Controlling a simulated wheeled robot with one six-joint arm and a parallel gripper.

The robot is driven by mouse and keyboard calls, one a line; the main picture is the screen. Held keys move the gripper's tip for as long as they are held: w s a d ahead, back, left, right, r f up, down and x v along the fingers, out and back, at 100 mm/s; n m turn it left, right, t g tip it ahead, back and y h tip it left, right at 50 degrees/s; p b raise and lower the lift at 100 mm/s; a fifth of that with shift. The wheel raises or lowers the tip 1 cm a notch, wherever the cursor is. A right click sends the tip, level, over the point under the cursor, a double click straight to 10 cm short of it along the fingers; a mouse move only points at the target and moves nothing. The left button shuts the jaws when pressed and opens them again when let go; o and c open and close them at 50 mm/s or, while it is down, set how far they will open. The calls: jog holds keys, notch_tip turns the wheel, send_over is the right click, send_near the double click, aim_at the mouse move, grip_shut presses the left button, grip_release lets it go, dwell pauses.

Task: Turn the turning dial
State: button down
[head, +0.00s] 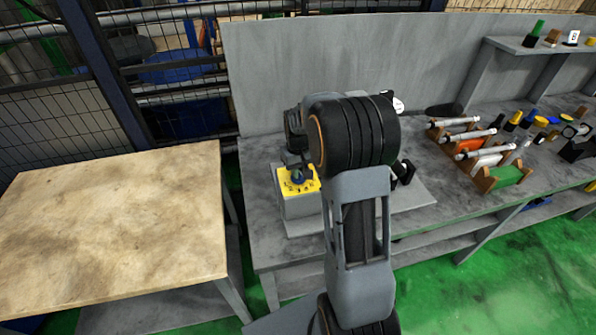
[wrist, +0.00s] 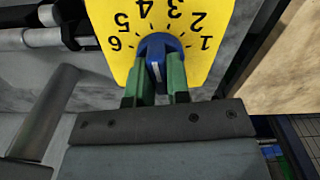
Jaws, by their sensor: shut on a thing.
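The turning dial is a blue knob (wrist: 160,46) with a white pointer line, in the middle of a yellow plate (wrist: 118,66) with black numbers 1 to 6. In the wrist view my gripper (wrist: 158,70) has its two green fingers closed on either side of the knob. The white line lies between the fingers. In the head view the dial (head: 298,176) and its yellow plate (head: 287,187) sit on a grey box at the left end of the grey bench, partly hidden by my arm.
A wooden-topped table (head: 110,225) stands left of the grey bench (head: 265,240), with a narrow gap between. To the right, racks with metal cylinders (head: 480,145) and small coloured parts stand on the bench. A grey panel (head: 300,55) rises behind it.

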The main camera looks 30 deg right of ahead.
jog(key=shift+n, duration=0.5)
jog(key=c, duration=1.1)
grip_release()
jog(key=shift+r, duration=0.1)
notch_tip(320, 180, up, 14)
jog(key=shift+f+b, duration=0.15)
jog(key=shift+b, duration=0.3)
